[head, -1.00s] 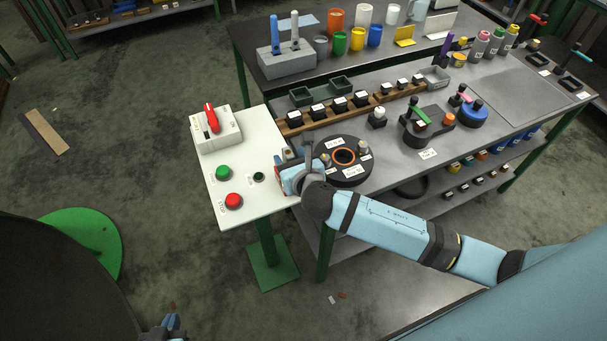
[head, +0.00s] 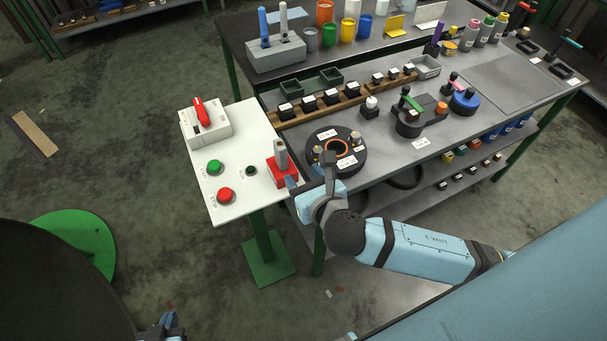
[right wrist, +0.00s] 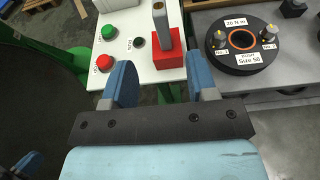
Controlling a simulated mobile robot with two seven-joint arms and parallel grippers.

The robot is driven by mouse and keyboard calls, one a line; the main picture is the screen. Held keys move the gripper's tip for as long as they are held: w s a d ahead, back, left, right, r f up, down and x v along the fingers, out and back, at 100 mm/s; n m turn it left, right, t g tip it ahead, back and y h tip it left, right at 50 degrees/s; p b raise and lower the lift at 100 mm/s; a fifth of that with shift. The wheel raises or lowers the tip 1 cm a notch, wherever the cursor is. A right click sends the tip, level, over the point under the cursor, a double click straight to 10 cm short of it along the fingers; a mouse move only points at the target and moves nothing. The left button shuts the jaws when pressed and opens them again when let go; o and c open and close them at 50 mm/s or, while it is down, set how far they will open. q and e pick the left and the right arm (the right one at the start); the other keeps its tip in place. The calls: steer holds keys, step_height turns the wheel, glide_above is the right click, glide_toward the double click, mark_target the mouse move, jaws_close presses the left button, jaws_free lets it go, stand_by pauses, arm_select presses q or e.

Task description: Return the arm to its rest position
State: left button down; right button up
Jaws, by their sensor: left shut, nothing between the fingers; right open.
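My right arm reaches in from the right in the head view. Its gripper (head: 311,187) is at the front edge of the workbench, beside the white control table. In the right wrist view the right gripper (right wrist: 163,85) is open and nothing is between its fingers. A red block with a grey upright post (head: 282,168) stands on the white table just beyond the fingers, apart from them; it also shows in the right wrist view (right wrist: 167,50). My left gripper (head: 165,325) shows only partly at the bottom edge, shut and empty.
A round black fixture (head: 322,160) with an orange ring is close to the right gripper. A wooden rack (head: 318,108) lies behind.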

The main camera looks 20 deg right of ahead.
steer(key=s+d+f+m+g+y, duration=0.1)
steer(key=s+f+m, duration=0.5)
steer(key=m, duration=1)
steer(key=s+d+f+m+g+y, duration=0.1)
steer(key=s+f+m, duration=0.4)
steer(key=f+m, duration=0.6)
steer(key=d+m+g, duration=0.1)
steer(key=m, duration=0.5)
steer(key=shift+s+f+m+g, duration=0.3)
steer(key=shift+s+f, duration=0.05)
steer(key=shift+w+f, duration=0.1)
